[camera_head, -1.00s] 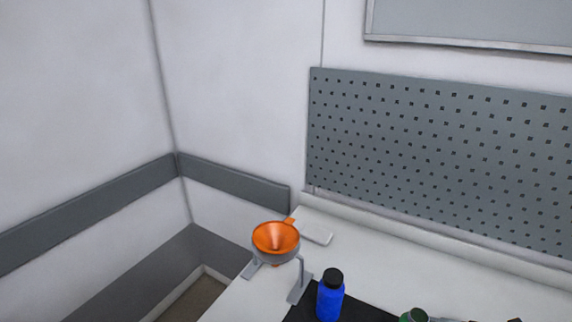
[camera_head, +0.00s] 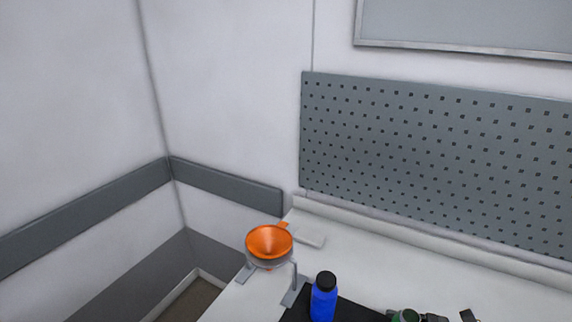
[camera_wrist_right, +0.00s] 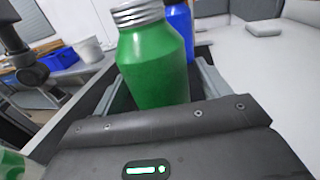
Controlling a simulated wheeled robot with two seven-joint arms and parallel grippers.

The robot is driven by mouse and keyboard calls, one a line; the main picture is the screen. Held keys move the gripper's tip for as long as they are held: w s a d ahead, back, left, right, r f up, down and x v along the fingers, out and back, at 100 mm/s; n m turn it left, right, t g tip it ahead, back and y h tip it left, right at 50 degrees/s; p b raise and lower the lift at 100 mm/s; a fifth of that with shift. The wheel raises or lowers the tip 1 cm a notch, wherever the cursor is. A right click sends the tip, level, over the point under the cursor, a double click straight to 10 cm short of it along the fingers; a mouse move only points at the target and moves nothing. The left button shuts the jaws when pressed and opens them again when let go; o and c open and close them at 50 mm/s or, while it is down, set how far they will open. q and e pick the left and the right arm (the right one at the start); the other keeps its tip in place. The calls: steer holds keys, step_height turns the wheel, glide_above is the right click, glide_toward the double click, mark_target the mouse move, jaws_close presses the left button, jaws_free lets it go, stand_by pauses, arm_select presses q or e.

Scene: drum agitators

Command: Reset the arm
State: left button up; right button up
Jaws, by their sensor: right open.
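A green bottle (camera_wrist_right: 155,62) with a silver-grey ribbed lid stands upright in the right wrist view. Its top shows at the bottom edge of the head view (camera_head: 406,316). My right gripper (camera_wrist_right: 160,85) is open, with a grey finger on each side of the green bottle's lower part. I cannot tell whether the fingers touch it. Dark parts of my right arm or gripper show at the bottom right of the head view. My left gripper is not in view.
A blue bottle (camera_head: 323,298) with a black cap stands on a black mat (camera_head: 346,310). An orange funnel (camera_head: 268,241) sits in a grey stand at the white table's (camera_head: 390,270) left end. A small pale block (camera_head: 309,239) lies behind. A pegboard (camera_head: 430,160) hangs on the wall.

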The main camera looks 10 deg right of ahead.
steer(key=shift+w+a+r, duration=0.25)
steer(key=shift+w+a, duration=0.2)
steer(key=shift+a, duration=0.3)
steer(key=r, duration=0.3)
steer(key=shift+s+a+r, duration=0.1)
steer(key=shift+s+a, duration=0.05)
steer(key=shift+s, duration=0.25)
steer(key=shift+s+a+r, duration=0.15)
steer(key=shift+s+r, duration=0.05)
steer(key=shift+r, duration=0.35)
